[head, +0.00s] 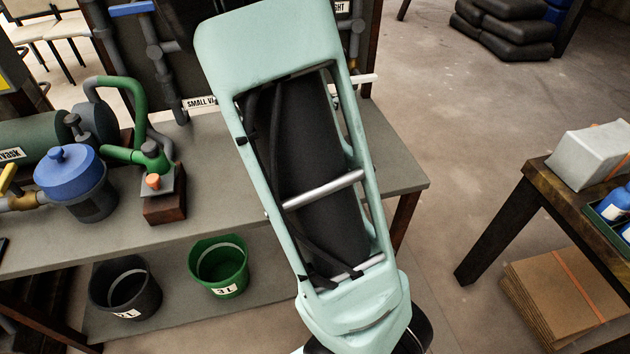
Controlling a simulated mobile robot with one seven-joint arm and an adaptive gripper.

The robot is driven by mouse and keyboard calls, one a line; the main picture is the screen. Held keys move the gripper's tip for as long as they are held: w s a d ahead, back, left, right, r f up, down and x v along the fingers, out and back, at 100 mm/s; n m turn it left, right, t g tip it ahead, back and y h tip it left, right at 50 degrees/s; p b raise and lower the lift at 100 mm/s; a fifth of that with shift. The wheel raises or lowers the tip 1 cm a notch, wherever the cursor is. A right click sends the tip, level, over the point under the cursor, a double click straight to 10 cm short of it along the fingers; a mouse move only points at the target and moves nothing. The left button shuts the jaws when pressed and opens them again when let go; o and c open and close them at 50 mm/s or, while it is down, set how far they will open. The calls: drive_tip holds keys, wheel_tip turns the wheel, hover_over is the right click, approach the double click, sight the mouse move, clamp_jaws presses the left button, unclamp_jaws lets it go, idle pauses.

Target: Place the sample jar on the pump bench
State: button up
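The grey bench (340,150) with pump and pipe gear on it stands at the left and middle; it looks like the pump bench. I cannot make out a sample jar for certain. A dark vessel with a blue lid (70,172) sits on the bench at the left, beside a yellow-handled pipe fitting. A small orange-topped piece (153,182) is by the green pump on a wooden block. My mint-green arm covers the middle of the view and hides part of the bench. My gripper is not in view.
A black bucket (125,290) and a green bucket (218,268) stand on the shelf below the bench. At the right, a wooden table (540,172) holds a pale box (592,155) and a green tray with blue containers. The bench's right end looks clear.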

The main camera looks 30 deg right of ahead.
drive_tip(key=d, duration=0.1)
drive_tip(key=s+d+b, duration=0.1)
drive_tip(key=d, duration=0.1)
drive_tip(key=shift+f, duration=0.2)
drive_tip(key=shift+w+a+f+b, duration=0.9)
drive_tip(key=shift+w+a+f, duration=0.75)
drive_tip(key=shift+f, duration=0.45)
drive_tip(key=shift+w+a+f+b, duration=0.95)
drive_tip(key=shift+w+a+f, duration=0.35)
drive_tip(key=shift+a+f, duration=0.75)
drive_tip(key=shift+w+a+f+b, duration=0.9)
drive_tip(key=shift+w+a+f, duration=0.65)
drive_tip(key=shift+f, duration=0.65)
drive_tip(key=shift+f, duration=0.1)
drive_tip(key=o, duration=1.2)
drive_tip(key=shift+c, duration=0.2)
